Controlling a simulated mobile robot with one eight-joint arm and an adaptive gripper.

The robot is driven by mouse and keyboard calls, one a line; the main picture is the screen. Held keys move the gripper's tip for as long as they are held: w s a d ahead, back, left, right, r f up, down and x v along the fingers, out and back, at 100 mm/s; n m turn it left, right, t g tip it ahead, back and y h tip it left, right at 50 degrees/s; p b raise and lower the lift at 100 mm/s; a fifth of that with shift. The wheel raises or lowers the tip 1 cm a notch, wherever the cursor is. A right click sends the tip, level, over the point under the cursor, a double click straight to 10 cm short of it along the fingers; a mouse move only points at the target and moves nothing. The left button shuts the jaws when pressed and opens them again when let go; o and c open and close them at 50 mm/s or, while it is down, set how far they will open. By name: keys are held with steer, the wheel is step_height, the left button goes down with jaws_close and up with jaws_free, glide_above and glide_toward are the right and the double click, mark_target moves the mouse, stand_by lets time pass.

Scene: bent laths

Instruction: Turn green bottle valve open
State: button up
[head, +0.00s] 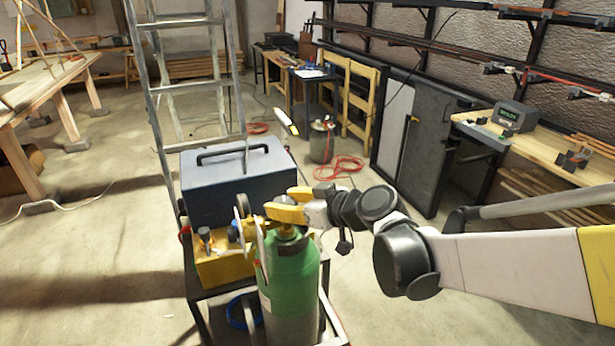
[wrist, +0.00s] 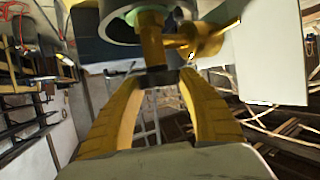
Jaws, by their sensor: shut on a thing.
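The green gas bottle (head: 290,280) stands upright at the front of the cart, with a grey lower part. My gripper (head: 283,208) reaches in from the right, with its yellow fingers at the top of the bottle. In the wrist view, my gripper (wrist: 158,80) has its two yellow fingers on either side of a dark knob at the end of the brass bottle valve (wrist: 152,45). The fingers are shut on this valve knob. In the head view the fingers largely hide the valve. How far the valve is turned cannot be told.
A blue-grey toolbox (head: 228,190) with a black handle stands behind the bottle. A yellow unit (head: 218,268) sits close to the bottle's left. A metal ladder (head: 152,100) rises behind the toolbox. Open concrete floor (head: 90,260) lies to the left.

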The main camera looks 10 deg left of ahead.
steer(key=n+g+y, duration=0.1)
steer(key=n+g, duration=0.3)
steer(key=g, duration=0.1)
steer(key=shift+w+n+y, duration=0.15)
steer(key=shift+n+y, duration=0.15)
steer(key=shift+y, duration=0.1)
steer(key=n+g+p, duration=0.1)
steer(key=n+g, duration=0.3)
steer(key=g, duration=0.1)
steer(key=shift+n+g+h, duration=0.3)
steer(key=shift+n, duration=0.1)
steer(key=shift+f+g, duration=0.1)
steer(key=shift+g, duration=0.2)
steer(key=o, duration=1.2)
steer(key=v, duration=1.2)
steer(key=shift+s, duration=0.25)
